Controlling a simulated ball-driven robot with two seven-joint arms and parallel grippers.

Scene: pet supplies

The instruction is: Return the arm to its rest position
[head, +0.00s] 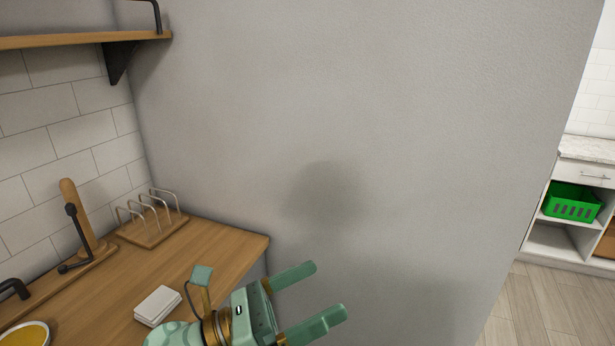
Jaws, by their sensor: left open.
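My left gripper (328,293) shows at the bottom middle of the head view. It is pale green with brass-coloured parts. Its two fingers are spread apart, point to the right, and hold nothing. It is in front of the grey wall, by the right end of the wooden counter (215,253). My right gripper is out of view.
On the counter are a white block-like item (157,306), a wire rack on a wooden base (152,226) and a wooden post with a black fitting (80,215). A shelf (80,39) hangs above. A green basket (571,203) sits in a white cabinet far right, beyond open floor.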

